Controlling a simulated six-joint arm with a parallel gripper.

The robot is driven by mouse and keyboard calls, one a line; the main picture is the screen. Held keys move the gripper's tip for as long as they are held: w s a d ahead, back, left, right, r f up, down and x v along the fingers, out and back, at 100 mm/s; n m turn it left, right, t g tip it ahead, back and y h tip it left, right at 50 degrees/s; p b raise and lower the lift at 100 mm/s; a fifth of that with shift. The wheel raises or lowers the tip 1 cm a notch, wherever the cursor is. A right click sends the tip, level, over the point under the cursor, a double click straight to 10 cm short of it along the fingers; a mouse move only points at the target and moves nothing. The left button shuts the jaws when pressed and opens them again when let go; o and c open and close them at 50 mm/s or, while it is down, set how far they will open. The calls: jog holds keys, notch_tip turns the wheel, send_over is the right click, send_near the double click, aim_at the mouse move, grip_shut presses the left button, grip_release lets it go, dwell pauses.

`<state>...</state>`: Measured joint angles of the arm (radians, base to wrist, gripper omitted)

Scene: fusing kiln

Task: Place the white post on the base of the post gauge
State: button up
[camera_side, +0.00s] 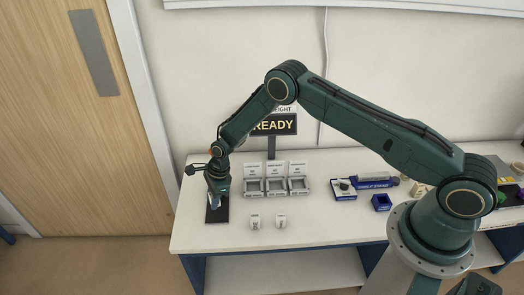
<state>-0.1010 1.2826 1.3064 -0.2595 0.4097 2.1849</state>
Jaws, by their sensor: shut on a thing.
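My gripper (215,201) is at the left end of the white table, pointing down just above a flat dark plate (217,215). The plate looks like the base of the post gauge. My gripper is shut on a small pale thing, taken to be the white post, which is mostly hidden by the fingers. I cannot tell whether it touches the plate.
Two small white labelled blocks (255,221) stand at the front. Three grey trays (276,186) with label cards stand behind them. A READY sign (273,125) rises at the back. Blue holders (381,202) sit to the right. The front middle is mostly clear.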

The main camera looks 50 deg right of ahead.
aim_at(216, 213)
jog(key=shift+f, duration=0.45)
jog(key=shift+f, duration=1.95)
jog(key=o, duration=1)
jog(key=shift+f, duration=0.1)
jog(key=v, duration=1.2)
jog(key=shift+a, duration=0.1)
